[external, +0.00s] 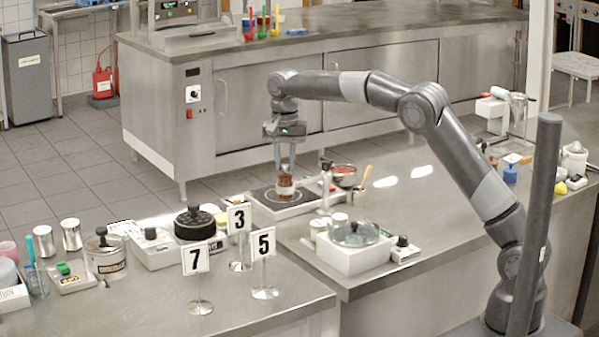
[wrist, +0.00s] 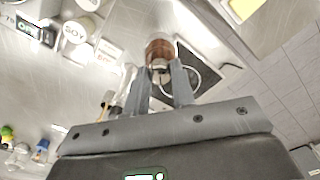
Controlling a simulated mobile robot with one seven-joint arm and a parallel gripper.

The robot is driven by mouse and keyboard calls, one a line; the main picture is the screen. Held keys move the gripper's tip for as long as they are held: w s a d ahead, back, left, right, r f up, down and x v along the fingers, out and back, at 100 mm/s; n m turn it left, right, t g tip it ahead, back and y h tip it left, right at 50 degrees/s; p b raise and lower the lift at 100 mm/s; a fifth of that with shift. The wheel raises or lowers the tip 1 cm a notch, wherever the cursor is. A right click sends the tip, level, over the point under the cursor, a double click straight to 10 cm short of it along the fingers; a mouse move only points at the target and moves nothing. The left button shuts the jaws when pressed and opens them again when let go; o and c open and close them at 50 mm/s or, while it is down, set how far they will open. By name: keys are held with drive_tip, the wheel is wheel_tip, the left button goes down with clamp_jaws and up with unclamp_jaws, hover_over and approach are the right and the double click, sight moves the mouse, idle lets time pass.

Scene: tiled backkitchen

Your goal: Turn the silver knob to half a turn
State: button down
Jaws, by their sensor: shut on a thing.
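A small copper-brown cylinder with a pale lower band (external: 286,187) stands upright on a dark square plate with a ring marking (external: 265,197). In the wrist view the brown cylinder (wrist: 159,48) is just beyond my fingertips. A small silver piece, apparently the silver knob (wrist: 159,67), sits between the fingertips. My gripper (external: 285,167) points down over the cylinder, its fingers shut on this knob; the fingers also show in the wrist view (wrist: 161,78). The fingers partly hide the knob, and its turn angle cannot be told.
A white box with a round lid (external: 354,252) stands in front of the plate. The counter farther right is mostly clear.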

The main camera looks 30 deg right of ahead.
sight(286, 164)
drive_tip(key=m, duration=0.4)
drive_tip(key=shift+m, duration=1.9)
drive_tip(key=c, duration=1.2)
unclamp_jaws()
wheel_tip(286, 164, up, 11)
